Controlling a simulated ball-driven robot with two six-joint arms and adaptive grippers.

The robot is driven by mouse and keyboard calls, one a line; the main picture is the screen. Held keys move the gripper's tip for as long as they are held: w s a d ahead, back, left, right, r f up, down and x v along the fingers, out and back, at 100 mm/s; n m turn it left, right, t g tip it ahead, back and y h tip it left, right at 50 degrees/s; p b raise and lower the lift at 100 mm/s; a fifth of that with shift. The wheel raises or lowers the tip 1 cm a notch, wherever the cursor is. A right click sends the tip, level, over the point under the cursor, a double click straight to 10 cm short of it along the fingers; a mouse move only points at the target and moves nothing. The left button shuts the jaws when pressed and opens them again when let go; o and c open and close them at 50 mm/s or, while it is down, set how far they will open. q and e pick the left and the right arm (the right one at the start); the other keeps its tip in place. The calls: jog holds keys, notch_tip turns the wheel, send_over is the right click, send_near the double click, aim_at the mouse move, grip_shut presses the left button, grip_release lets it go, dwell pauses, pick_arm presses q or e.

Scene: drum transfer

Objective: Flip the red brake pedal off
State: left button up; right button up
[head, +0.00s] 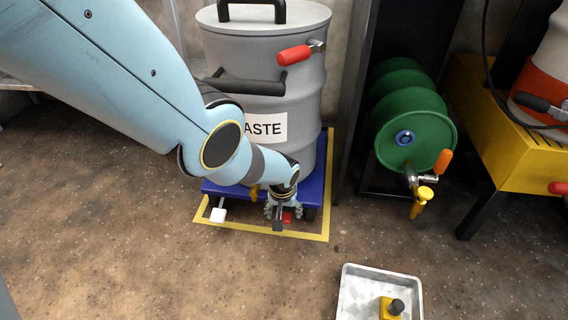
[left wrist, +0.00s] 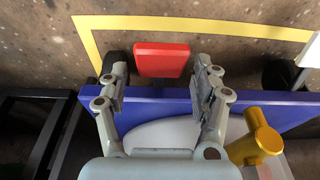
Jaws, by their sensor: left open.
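The red brake pedal (left wrist: 162,60) sticks out past the edge of the blue dolly (left wrist: 148,108) in the left wrist view. It also shows in the head view (head: 287,216), low at the dolly's front and partly covered by my gripper. My left gripper (left wrist: 163,78) is open, with one finger on each side of the pedal's near end. In the head view the left gripper (head: 283,212) reaches down at the dolly's front edge. Whether the fingers touch the pedal I cannot tell. My right gripper is not in view.
A grey waste drum (head: 304,112) with a red-handled valve stands on the dolly. A white pedal (head: 218,215) and a yellow fitting (left wrist: 262,137) are nearby. Yellow floor tape (head: 262,232) surrounds the dolly. A green drum (head: 412,125) and a metal tray (head: 361,290) stand to the right.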

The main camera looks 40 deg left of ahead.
pick_arm(q)
jog(key=shift+r, duration=0.1)
jog(key=v, duration=1.1)
jog(key=shift+r, duration=0.35)
jog(key=shift+s+d, duration=0.1)
jog(key=shift+s, duration=0.05)
